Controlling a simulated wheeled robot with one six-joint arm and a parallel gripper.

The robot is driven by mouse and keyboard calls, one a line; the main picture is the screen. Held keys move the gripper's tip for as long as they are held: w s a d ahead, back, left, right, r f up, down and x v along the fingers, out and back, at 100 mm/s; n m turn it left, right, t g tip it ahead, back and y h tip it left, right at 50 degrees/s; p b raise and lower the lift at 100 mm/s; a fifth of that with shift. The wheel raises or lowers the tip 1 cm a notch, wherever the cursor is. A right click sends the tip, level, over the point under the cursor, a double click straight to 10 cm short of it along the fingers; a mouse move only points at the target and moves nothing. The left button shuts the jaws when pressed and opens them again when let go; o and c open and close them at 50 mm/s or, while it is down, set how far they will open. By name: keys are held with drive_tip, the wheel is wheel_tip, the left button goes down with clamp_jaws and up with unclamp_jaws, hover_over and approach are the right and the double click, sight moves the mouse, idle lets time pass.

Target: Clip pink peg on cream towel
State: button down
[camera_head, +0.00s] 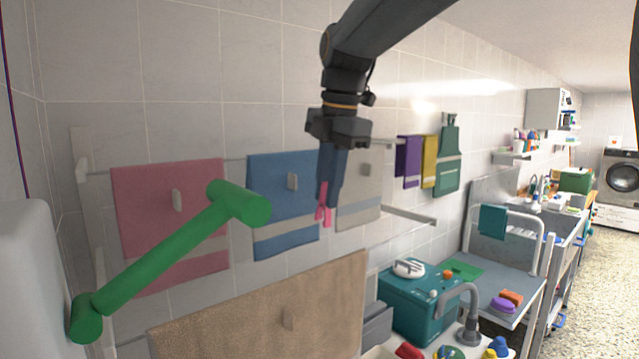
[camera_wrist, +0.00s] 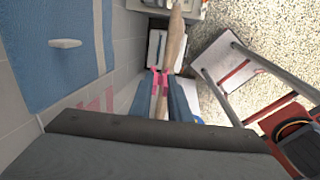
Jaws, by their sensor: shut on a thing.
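My gripper (camera_head: 328,190) points down, shut on the pink peg (camera_head: 323,214), whose two prongs stick out below the fingertips. The peg also shows between the fingers in the wrist view (camera_wrist: 159,78). Two towels are pale, and I cannot tell for sure which is the cream one. A pale grey-cream towel (camera_head: 362,175) hangs on the wall rail behind and right of my fingers. A beige towel (camera_head: 230,325) hangs lower and nearer, below my gripper. In the wrist view the beige towel (camera_wrist: 174,45) is a narrow strip beyond the peg, which looks apart from it.
A pink towel (camera_head: 150,210) and a blue towel (camera_head: 275,215) hang left on the wall rail. A thick green bar (camera_head: 160,255) stands in the left foreground. A teal box (camera_head: 420,305) and a tap (camera_head: 468,300) are at lower right. The floor (camera_head: 607,265) is clear at far right.

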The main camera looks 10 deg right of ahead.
sight(328, 221)
drive_tip(key=shift+w+d+f, duration=0.1)
drive_tip(key=shift+w+d, duration=0.05)
drive_tip(key=shift+a+f+b, duration=0.3)
drive_tip(key=shift+f+b, duration=0.5)
drive_tip(key=shift+b, duration=0.05)
wheel_tip(328, 221, down, 5)
drive_tip(key=b, duration=0.4)
drive_tip(key=shift+r, duration=0.2)
drive_tip(key=shift+f+b, duration=0.5)
drive_tip(key=shift+f, duration=0.45)
